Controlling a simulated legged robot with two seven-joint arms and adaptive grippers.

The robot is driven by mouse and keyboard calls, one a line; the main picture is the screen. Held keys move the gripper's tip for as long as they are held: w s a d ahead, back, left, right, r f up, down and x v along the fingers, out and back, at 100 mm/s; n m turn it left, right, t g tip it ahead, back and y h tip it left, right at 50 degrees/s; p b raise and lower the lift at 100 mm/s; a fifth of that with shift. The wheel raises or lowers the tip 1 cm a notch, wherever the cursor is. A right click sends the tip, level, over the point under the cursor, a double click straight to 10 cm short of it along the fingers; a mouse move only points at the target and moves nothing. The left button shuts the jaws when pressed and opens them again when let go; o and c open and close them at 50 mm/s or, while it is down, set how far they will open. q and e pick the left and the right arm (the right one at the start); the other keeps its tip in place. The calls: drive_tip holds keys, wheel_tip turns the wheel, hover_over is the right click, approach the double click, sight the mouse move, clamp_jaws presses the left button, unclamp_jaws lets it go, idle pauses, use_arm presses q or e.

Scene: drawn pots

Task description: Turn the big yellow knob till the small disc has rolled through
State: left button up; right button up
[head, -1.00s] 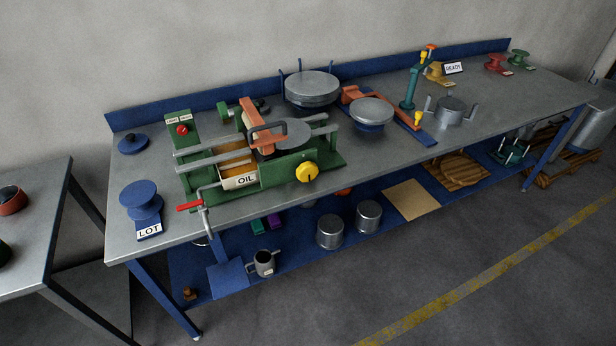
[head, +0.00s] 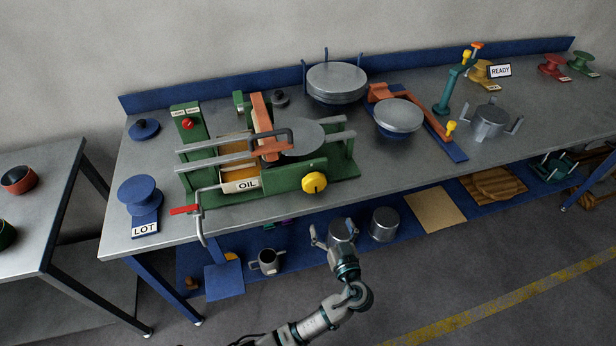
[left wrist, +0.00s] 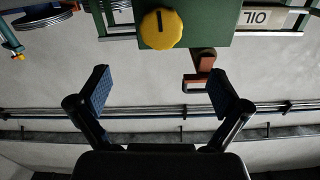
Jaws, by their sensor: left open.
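The big yellow knob (head: 314,183) is on the front face of the green machine (head: 274,190), at its right part. It also shows in the left wrist view (left wrist: 161,29), with a dark mark on its face. A flat grey disc (head: 305,135) lies on the machine, beside an orange block with a dark handle (head: 270,140). I cannot tell whether it is the small disc. My left gripper (head: 335,228) is open and empty, below and in front of the knob, apart from it. In the left wrist view its fingers (left wrist: 158,92) stand wide apart. My right gripper is not in view.
A red-handled crank (head: 187,209) sticks out at the machine's front left. An OIL tray (head: 240,185) sits left of the knob. The bench's front edge and lower shelf with grey pots (head: 385,225) are near my gripper. A disc on a stand (head: 398,115) is to the right.

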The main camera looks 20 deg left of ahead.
sight(316, 188)
use_arm(q)
drive_tip(key=p+x, duration=0.1)
drive_tip(key=x, duration=1.6)
drive_tip(key=shift+s, duration=0.1)
drive_tip(key=c, duration=1)
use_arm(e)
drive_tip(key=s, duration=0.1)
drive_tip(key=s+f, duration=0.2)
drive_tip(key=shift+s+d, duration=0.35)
